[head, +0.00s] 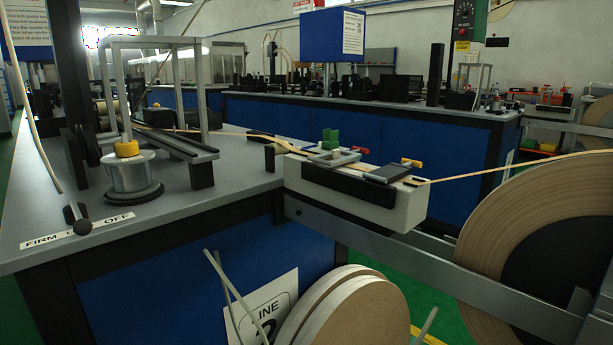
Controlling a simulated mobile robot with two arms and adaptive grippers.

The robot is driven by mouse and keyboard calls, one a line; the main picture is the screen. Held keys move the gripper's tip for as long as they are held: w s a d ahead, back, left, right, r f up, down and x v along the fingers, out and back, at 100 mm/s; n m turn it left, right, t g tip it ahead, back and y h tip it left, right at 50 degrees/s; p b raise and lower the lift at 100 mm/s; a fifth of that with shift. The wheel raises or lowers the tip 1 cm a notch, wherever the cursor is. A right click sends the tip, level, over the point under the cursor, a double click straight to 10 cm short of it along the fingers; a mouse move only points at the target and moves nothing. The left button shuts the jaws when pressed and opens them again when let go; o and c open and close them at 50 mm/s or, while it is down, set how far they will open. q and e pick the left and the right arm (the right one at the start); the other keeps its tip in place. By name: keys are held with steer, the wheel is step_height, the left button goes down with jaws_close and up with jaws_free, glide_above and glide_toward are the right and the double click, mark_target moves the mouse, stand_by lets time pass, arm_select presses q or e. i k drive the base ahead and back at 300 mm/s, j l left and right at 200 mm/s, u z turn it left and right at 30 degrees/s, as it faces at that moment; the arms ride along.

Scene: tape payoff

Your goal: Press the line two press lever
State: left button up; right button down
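The strip reads FIRM and OFF, with the middle partly hidden by the knob. I cannot tell for sure that this is the press lever. The blue bench front carries a white LINE sign (268,308); its number is mostly hidden by tape reels. Neither of my grippers shows in the head view.
A metal cylinder with a yellow cap (128,165) stands behind the knob. A tall dark post (75,70) rises at left. A white tape unit (350,190) sits at the bench's right end, with tape running to a large reel (510,235). Pale reels (350,310) stand in front.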

mark_target(354, 155)
steer(key=k+u, duration=0.15)
steer(key=u, duration=0.2)
steer(key=k+u, duration=0.15)
steer(key=u, duration=0.15)
steer(key=i+l+u, duration=0.15)
steer(key=i+l, duration=0.35)
steer(key=i, duration=0.15)
steer(key=i+l+z, duration=0.15)
